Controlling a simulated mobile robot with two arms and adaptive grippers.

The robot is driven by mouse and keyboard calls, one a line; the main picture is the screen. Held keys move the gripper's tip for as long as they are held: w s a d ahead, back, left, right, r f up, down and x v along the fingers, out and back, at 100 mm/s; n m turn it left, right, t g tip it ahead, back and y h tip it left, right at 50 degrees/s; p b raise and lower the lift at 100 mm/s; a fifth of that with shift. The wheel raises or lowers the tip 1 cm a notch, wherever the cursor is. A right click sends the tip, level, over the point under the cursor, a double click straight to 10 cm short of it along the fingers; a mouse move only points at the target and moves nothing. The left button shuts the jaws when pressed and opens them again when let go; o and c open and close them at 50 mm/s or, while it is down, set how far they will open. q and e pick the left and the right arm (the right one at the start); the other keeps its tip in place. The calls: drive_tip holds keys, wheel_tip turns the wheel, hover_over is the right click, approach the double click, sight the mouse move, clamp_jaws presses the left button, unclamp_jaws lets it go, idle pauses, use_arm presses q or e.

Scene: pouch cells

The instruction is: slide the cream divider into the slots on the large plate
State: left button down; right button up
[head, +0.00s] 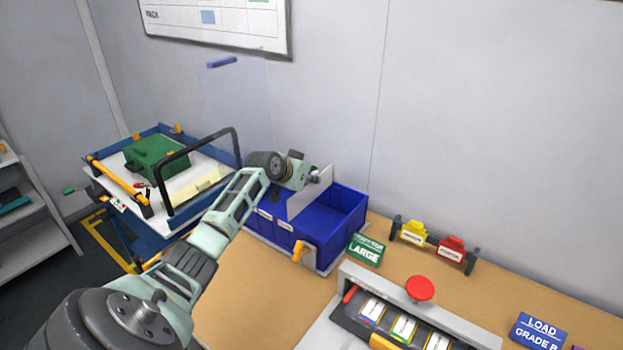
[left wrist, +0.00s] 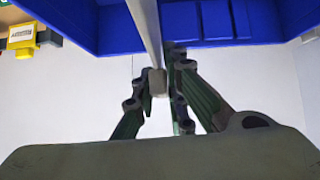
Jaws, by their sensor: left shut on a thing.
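The cream divider (head: 308,196) is a thin pale panel, upright over the middle of the blue two-part bin (head: 345,222). My left gripper (head: 319,175) is shut on its upper edge. In the left wrist view, the fingers (left wrist: 158,84) pinch the divider (left wrist: 147,30), which runs between the blue bin walls (left wrist: 220,22). My right gripper is not in view.
A blue cart (head: 225,187) with a green box (head: 155,157) and a black handle stands at the left. Yellow and red clips (head: 432,240) on a rack and a device with a red button (head: 420,289) are at the right. The wooden bench (head: 245,305) is clear at the front.

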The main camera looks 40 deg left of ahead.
sight(292, 203)
use_arm(q)
drive_tip(key=shift+f+b, duration=1.2)
drive_tip(key=shift+f, duration=0.45)
drive_tip(key=shift+f+b, duration=2.95)
drive_tip(key=shift+f, duration=1)
drive_tip(key=c, duration=1.7)
unclamp_jaws()
drive_tip(key=shift+r, duration=0.1)
drive_tip(key=v, duration=1.2)
drive_tip(key=shift+r, duration=0.1)
